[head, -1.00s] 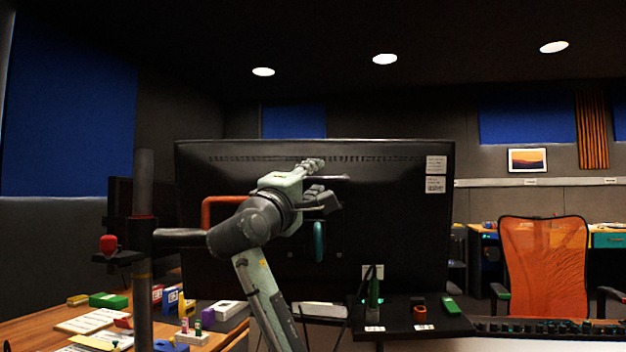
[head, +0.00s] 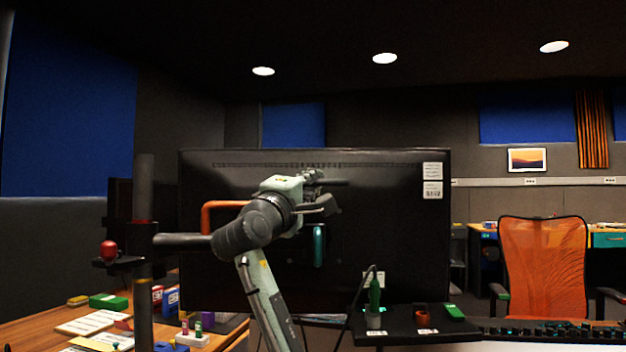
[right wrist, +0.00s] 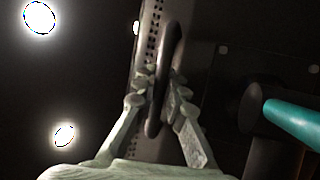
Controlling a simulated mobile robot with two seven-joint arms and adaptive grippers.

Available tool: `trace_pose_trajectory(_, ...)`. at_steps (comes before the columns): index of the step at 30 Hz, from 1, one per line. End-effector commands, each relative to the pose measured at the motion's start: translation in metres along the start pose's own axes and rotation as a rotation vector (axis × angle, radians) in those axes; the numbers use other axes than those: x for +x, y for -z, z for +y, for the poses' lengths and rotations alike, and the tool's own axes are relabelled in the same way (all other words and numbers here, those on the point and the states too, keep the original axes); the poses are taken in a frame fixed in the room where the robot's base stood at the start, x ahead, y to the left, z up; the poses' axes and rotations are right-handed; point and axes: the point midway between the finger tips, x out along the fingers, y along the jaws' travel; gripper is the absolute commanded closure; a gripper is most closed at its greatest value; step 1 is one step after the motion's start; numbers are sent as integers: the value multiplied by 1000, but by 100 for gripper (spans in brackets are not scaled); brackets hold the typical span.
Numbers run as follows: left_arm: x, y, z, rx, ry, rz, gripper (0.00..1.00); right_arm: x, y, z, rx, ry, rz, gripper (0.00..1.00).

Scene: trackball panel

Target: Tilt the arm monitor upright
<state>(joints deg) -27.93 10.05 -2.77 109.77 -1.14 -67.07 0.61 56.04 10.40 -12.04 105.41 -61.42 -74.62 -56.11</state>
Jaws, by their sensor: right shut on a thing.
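The arm monitor (head: 390,230) shows its broad black back in the head view, with a row of vents near the top edge and white labels at the upper right. Its exact tilt is hard to judge from here. My right gripper (head: 322,190) is at the upper middle of that back. In the right wrist view my right gripper (right wrist: 160,82) is shut on a dark bar handle (right wrist: 171,48) beside the vent row. A teal handle (head: 319,245) is below the gripper and shows in the wrist view (right wrist: 294,120). My left gripper is not in view.
An orange-red bar (head: 222,208) and a dark post (head: 144,250) with a red knob (head: 109,249) are at the left. A black tray (head: 400,325) with a green tool (head: 375,292) is below the monitor. A wooden desk (head: 40,332) holds small items. An orange chair (head: 543,258) stands right.

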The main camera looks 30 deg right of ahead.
Motion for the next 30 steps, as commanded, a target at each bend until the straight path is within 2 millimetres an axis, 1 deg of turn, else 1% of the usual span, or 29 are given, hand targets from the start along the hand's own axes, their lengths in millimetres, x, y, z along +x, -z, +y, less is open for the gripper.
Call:
trace_pose_trajectory(7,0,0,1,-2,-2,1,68,1,2,0,1,-2,6,100)
trace_pose_trajectory(8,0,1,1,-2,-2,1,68,0,2,0,1,-2,6,88)
trace_pose_trajectory(13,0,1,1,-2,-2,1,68,0,2,0,1,-1,5,68)
trace_pose_trajectory(23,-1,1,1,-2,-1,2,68,-2,1,0,1,0,4,68)
trace_pose_trajectory(26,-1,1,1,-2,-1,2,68,-10,2,-1,1,0,7,68)
trace_pose_trajectory(29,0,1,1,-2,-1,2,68,-27,2,-1,3,1,7,68)
trace_pose_trajectory(30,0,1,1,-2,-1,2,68,-36,3,-1,3,1,9,68)
